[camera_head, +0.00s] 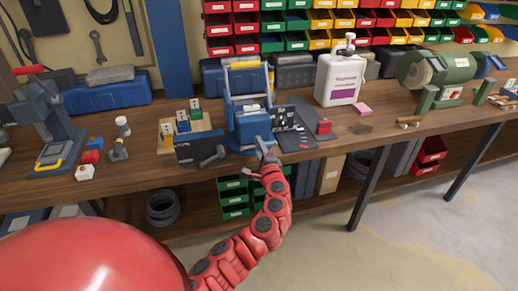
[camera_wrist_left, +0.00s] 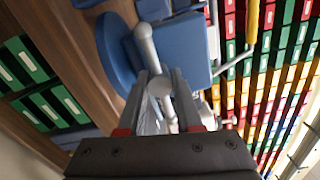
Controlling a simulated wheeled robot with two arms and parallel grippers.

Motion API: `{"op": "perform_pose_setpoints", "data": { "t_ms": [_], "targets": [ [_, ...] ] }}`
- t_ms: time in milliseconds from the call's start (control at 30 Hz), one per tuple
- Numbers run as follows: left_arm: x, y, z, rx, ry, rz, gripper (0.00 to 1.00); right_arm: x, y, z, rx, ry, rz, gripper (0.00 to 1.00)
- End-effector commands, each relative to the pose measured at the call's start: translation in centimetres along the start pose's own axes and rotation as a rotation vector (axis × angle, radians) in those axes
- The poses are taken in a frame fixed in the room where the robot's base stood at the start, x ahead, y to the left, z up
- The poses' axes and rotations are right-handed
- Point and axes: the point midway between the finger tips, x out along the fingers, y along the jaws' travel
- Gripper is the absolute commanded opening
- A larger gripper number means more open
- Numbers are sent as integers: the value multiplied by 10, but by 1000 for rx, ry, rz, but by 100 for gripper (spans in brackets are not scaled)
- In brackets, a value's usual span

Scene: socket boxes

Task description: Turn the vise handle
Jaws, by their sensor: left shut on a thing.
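The blue vise (camera_head: 254,127) stands at the front edge of the wooden workbench, near the middle of the head view. My left gripper (camera_head: 266,150) reaches up to its front from below. In the left wrist view the blue vise body (camera_wrist_left: 180,52) fills the upper middle. The grey vise handle (camera_wrist_left: 144,40), a bar with a rounded end, runs down from the top to between the fingers of my left gripper (camera_wrist_left: 160,88). The fingers are shut on the handle, and partly hide it. My right gripper is in neither view.
A dark blue box (camera_head: 198,148) stands close left of the vise. A dark tray (camera_head: 292,140) and a red block (camera_head: 324,127) lie to its right. A white bottle (camera_head: 341,80) and a green bench grinder (camera_head: 441,75) stand farther right. Green drawers (camera_head: 233,198) are below the bench.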

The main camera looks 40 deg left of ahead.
Motion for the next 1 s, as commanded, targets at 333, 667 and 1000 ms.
{"op": "perform_pose_setpoints", "data": {
  "t_ms": [333, 667, 1000],
  "targets": [
    [1, -2, 1, 0, -2, -4, 39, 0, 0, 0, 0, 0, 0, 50],
    [0, -1, 0, 0, -1, -2, 63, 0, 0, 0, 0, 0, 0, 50],
    [-21, -2, -1, 0, 3, -6, 63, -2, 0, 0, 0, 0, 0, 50]
  ]
}}
